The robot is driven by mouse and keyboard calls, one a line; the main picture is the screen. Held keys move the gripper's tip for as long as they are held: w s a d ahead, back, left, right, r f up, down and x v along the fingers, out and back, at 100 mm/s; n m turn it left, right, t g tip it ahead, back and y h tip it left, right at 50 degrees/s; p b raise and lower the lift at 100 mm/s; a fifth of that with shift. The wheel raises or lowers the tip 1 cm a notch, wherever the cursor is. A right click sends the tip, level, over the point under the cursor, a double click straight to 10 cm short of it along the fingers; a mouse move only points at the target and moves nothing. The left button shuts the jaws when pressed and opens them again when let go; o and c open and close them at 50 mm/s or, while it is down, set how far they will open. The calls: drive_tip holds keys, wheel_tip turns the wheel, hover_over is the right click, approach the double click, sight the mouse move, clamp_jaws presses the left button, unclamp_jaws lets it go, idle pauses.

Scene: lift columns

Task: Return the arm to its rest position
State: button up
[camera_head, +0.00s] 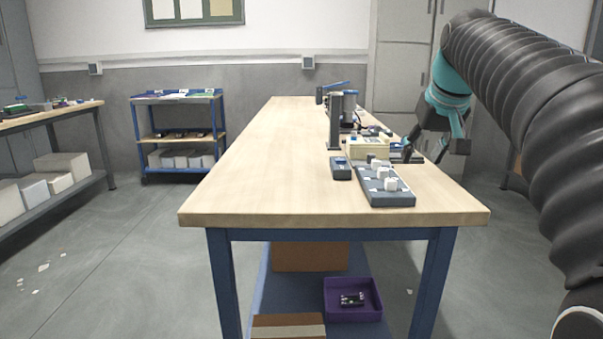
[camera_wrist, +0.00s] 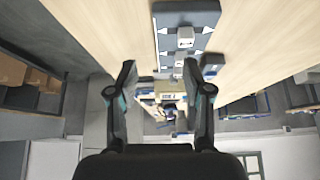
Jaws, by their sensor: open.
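My gripper (camera_head: 426,150) hangs at the end of my black ribbed arm, over the right edge of the wooden workbench (camera_head: 260,160). In the wrist view my gripper (camera_wrist: 160,78) has its two dark fingers spread wide apart, with nothing held between them. A dark grey tray (camera_head: 400,199) with several white blocks lies on the bench to the left of and nearer than my gripper. The same tray shows in the wrist view (camera_wrist: 204,18), beyond the fingertips.
A yellowish box (camera_head: 369,147), a small dark device (camera_head: 340,169) and a dark upright post (camera_head: 335,122) stand near my gripper. The bench's left half is bare. A blue cart (camera_head: 178,140) stands behind at left. A purple bin (camera_head: 372,310) sits on the lower shelf.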

drive_tip(key=s+a+f, duration=0.3)
drive_tip(key=s+f, duration=1)
drive_tip(key=s+a+f, duration=0.4)
drive_tip(key=s+f, duration=0.9)
drive_tip(key=shift+f+g, duration=0.3)
